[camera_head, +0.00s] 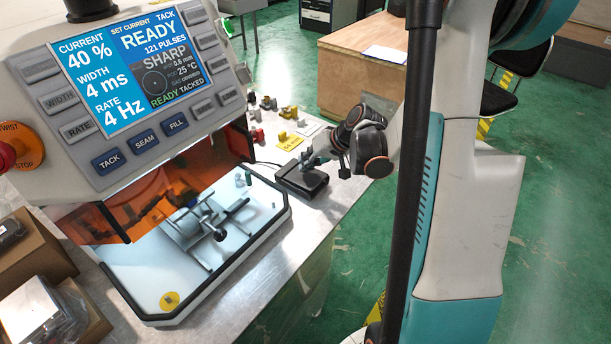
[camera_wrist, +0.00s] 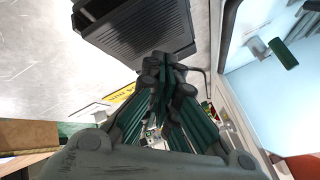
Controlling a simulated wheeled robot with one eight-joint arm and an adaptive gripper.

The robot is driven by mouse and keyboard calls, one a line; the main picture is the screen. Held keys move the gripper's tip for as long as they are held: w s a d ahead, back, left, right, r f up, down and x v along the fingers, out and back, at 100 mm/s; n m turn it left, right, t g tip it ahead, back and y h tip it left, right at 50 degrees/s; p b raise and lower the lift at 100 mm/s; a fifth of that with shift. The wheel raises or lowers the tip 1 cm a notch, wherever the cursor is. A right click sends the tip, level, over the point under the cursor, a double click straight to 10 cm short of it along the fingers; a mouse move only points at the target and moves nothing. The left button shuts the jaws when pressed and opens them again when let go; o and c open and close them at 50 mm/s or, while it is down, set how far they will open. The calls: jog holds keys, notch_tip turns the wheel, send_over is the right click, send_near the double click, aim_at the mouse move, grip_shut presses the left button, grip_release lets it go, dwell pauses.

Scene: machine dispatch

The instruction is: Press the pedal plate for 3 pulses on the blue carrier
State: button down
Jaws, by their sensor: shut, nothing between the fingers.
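The pedal plate (camera_head: 303,182) is a black ribbed plate on the bench, right of the welding machine. It also shows at the top of the wrist view (camera_wrist: 130,32). My gripper (camera_head: 307,160) is shut and empty at the pedal's far side in the head view. In the wrist view its closed fingertips (camera_wrist: 165,62) overlap the pedal's lower edge; I cannot tell whether they touch it. The machine's display (camera_head: 131,68) reads READY, TACK, 121 PULSES, 40 %, 4 ms, 4 Hz. I cannot make out a blue carrier among the fixture parts (camera_head: 205,228) in the chamber.
The chamber tray (camera_head: 140,262) has a raised dark rim close to the pedal. Small parts and a yellow label (camera_head: 288,142) lie behind the pedal. Boxes (camera_head: 30,250) stand at left, and a red stop button (camera_head: 6,157) is on the panel. Bare bench lies in front of the pedal.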

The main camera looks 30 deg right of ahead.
jog(key=shift+f+b, duration=0.4)
jog(key=shift+b, duration=0.05)
jog(key=shift+s+f+b, duration=0.15)
jog(key=shift+f+b, duration=0.45)
jog(key=shift+f, duration=0.05)
dwell(0.8)
jog(key=shift+r, duration=0.1)
jog(key=shift+r+p, duration=0.8)
jog(key=shift+r, duration=0.15)
jog(key=shift+r, duration=0.15)
jog(key=shift+w+a+r+p, duration=0.1)
jog(key=shift+w+r+p, duration=0.1)
jog(key=shift+r+p, duration=0.85)
jog(key=shift+w+r+p, duration=0.15)
jog(key=shift+r+p, duration=0.6)
jog(key=shift+r, duration=0.6)
